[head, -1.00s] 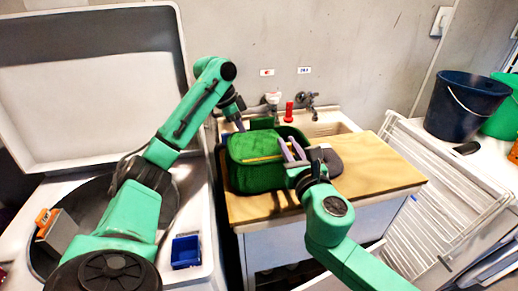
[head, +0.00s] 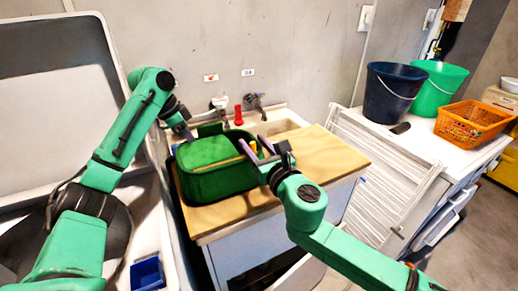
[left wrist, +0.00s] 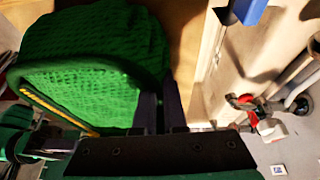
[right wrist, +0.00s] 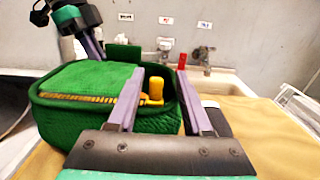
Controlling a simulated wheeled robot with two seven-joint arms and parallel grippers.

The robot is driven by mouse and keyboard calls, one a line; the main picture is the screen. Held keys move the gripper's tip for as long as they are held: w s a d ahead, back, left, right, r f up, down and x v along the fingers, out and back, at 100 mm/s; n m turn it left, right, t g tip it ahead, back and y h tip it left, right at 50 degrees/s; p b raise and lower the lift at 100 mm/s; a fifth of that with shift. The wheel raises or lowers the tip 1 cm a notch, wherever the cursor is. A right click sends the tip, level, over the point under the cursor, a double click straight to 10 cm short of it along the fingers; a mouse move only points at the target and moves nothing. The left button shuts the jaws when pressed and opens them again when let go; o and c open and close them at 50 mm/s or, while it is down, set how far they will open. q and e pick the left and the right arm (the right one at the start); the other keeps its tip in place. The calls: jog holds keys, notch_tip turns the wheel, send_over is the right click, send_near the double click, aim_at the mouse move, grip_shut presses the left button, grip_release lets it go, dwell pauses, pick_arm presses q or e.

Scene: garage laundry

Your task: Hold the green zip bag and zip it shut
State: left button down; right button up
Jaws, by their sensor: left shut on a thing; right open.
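The green zip bag (head: 212,180) stands on the wooden counter, its textured lid lying over the top. A yellow zipper line runs along its rim, and an upright yellow pull tab (right wrist: 155,90) shows at the right end of that line in the right wrist view. My left gripper (head: 187,132) is shut on the bag's far left edge; the left wrist view shows its dark fingers against the green side (left wrist: 95,60). My right gripper (head: 257,150) is open at the bag's right end. In the right wrist view the tab appears between its fingers; contact cannot be told.
The wooden counter (head: 318,160) is clear right of the bag. Behind it are a sink (head: 278,127), a tap and a red bottle (head: 238,115). A white rack (head: 385,170) leans at right, near buckets (head: 390,92) and an orange basket (head: 472,124). A blue bin (head: 147,274) sits lower left.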

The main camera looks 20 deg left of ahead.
pick_arm(q)
jog(key=c, duration=1.4)
grip_release()
jog(key=o, duration=0.5)
pick_arm(e)
jog(key=v, duration=1.1)
jog(key=shift+s+d, duration=0.25)
jog(key=shift+d, duration=0.1)
pick_arm(q)
jog(key=shift+r, duration=0.1)
